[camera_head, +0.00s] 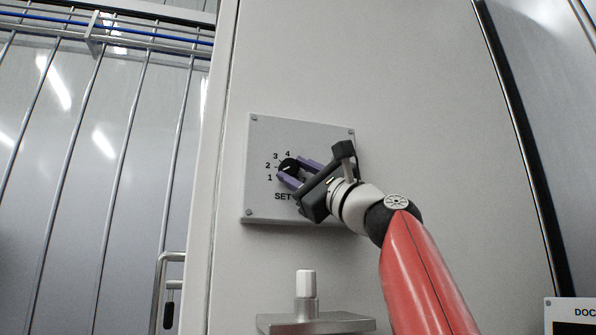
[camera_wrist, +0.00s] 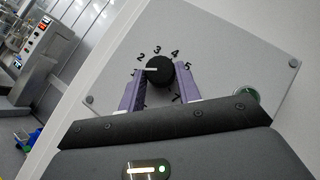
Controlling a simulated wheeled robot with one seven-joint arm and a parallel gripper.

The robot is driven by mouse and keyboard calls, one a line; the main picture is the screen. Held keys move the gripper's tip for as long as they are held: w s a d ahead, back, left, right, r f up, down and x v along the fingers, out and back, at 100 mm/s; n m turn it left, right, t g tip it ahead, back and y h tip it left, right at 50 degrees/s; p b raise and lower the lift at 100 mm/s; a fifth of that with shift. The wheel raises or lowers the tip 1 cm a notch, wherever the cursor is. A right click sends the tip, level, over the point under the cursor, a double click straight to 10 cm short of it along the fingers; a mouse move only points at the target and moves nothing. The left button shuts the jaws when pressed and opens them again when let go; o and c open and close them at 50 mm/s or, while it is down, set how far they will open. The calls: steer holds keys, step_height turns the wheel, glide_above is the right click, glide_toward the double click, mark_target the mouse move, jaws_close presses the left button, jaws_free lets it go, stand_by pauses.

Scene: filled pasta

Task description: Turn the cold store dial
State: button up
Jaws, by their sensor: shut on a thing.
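The cold store dial is a round black knob (camera_head: 288,165) on a light grey panel (camera_head: 260,140) marked SET. It also shows in the wrist view (camera_wrist: 160,68), with numbers arched around its top. Its white pointer line points left, at or near the 1. My gripper (camera_head: 292,169) has purple fingers, one on each side of the knob, and is shut on it. In the wrist view the fingertips (camera_wrist: 161,76) flank the knob's lower half. My gripper hides part of the panel and its lettering.
A white knob on a grey bracket (camera_head: 306,286) sits below the panel. A door handle (camera_head: 163,285) and a wire rack (camera_head: 95,40) stand to the left. A sign (camera_head: 575,315) is at the lower right. The pale wall around the panel is bare.

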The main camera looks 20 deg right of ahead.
steer(key=o, duration=1)
steer(key=shift+c, duration=0.2)
steer(key=b+v, duration=0.5)
steer(key=v, duration=0.3)
steer(key=shift+s+a+r, duration=0.1)
